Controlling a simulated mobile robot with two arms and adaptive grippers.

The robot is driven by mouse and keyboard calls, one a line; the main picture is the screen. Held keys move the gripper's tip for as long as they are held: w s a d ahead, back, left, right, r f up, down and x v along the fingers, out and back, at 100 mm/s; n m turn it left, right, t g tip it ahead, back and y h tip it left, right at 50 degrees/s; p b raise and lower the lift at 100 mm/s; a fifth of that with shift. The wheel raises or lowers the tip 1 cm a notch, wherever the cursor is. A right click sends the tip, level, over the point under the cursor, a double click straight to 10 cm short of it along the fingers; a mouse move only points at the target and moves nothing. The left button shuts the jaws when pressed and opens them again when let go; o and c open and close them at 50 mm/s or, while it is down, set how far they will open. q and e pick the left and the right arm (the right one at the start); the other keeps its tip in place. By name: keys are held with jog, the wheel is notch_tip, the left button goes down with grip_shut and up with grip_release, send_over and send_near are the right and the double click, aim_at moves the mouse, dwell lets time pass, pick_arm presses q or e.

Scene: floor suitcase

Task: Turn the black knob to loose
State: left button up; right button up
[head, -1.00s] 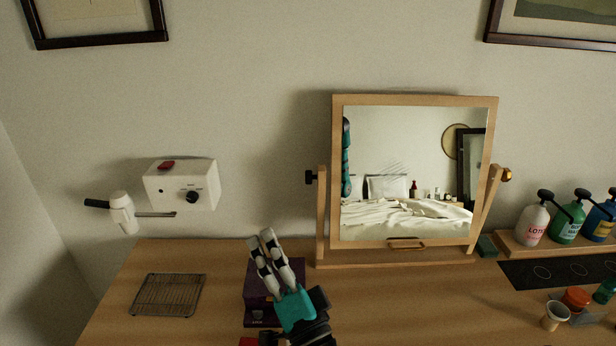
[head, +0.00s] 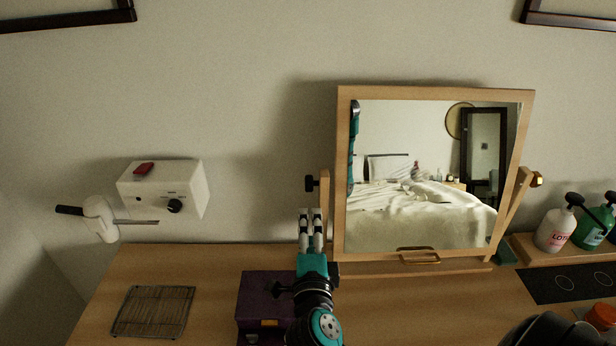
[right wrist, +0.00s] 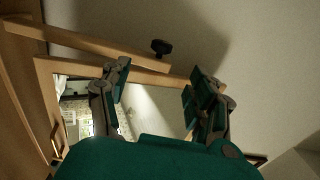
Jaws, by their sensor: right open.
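A black knob (head: 311,183) sits on the left post of the wooden mirror stand. It also shows in the right wrist view (right wrist: 160,47), ahead of and between the fingers, with a gap. My right gripper (head: 310,212) points up just below the knob in the head view. In the right wrist view my right gripper (right wrist: 158,75) is open, its two fingers well apart with nothing between them. The tilting mirror (head: 430,92) stands right of it. Another black knob (head: 175,206) is on a white wall box (head: 160,185). My left gripper is not in view.
A dark purple box (head: 262,290) lies beside my right gripper on the wooden table (head: 215,265). A wire rack (head: 153,311) is at the left. Pump bottles (head: 556,228) stand at the right. The wall is close behind the mirror.

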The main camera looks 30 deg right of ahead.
aim_at(308, 189)
jog(key=p+x, duration=0.1)
jog(key=x, duration=0.6)
jog(key=p+x, duration=0.2)
jog(key=x, duration=0.5)
jog(key=shift+w+r, duration=0.2)
jog(key=shift+w+d, duration=0.2)
jog(key=shift+w, duration=0.15)
jog(key=shift+w+d+f, duration=0.1)
jog(key=shift+w+d, duration=0.1)
jog(key=shift+w, duration=0.1)
jog(key=shift+s, duration=0.1)
jog(key=c, duration=0.5)
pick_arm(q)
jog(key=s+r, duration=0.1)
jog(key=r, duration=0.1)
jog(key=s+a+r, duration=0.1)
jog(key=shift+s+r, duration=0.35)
pick_arm(e)
jog(key=c, duration=0.7)
